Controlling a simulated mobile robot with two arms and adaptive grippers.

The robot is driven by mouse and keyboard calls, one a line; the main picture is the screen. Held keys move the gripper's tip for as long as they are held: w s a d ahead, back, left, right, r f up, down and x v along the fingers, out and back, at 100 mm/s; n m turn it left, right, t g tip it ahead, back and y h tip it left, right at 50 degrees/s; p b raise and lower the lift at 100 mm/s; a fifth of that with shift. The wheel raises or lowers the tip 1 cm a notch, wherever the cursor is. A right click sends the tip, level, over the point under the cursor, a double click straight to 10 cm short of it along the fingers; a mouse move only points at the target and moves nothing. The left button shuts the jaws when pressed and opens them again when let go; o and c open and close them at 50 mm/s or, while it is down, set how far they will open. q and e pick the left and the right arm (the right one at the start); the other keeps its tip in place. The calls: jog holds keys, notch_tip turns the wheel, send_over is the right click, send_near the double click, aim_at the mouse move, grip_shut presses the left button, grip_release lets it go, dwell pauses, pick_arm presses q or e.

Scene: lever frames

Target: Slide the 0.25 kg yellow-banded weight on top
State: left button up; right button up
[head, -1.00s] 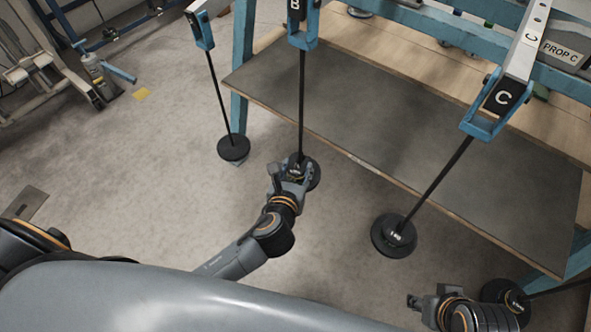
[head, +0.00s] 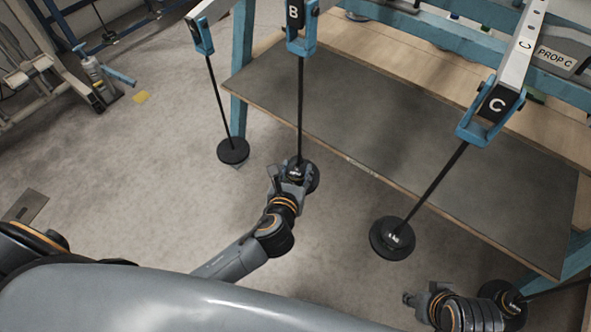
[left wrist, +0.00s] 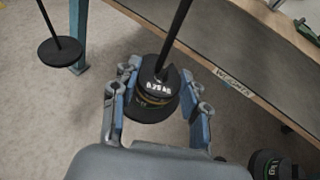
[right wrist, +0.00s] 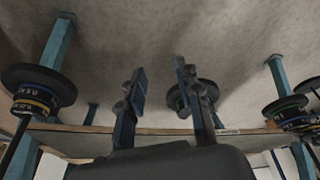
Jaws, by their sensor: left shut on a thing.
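In the left wrist view a small black weight (left wrist: 157,80) marked 0.25 kg sits around the rod of hanger B, with a yellow-orange band below it. A wider black disc (left wrist: 150,112) lies beneath. In the head view my left gripper (head: 293,172) is at this stack, at the foot of the rod under label B (head: 294,13). Its fingers (left wrist: 158,98) are on either side of the weight and shut on it, partly hiding the stack. My right gripper (head: 418,301) is low at the right; in the right wrist view its fingers (right wrist: 162,85) are apart with nothing between them.
Hanger C's weight stack (head: 392,238) hangs right of the left gripper. Another disc (head: 233,151) hangs to the left. A further disc (head: 503,302) is close beside the right gripper. A dark shelf (head: 420,140) lies behind the rods. Open floor (head: 130,200) is at left.

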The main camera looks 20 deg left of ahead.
aim_at(299, 159)
pick_arm(q)
jog(key=shift+w, duration=0.2)
pick_arm(e)
jog(key=shift+a, duration=0.1)
pick_arm(q)
jog(key=shift+w, duration=0.4)
pick_arm(e)
jog(key=shift+s+f, duration=0.1)
jog(key=shift+f, duration=0.7)
pick_arm(q)
jog(key=shift+w+a+p, duration=0.1)
jog(key=shift+w+p, duration=0.4)
pick_arm(e)
jog(key=shift+x, duration=1)
pick_arm(q)
jog(key=shift+w, duration=0.1)
pick_arm(e)
jog(key=shift+a+r, duration=0.1)
pick_arm(q)
jog(key=shift+w, duration=0.15)
pick_arm(e)
jog(key=shift+f, duration=0.6)
pick_arm(q)
jog(key=shift+w, duration=0.15)
pick_arm(e)
jog(key=shift+w+f, duration=0.2)
jog(key=shift+f, duration=0.05)
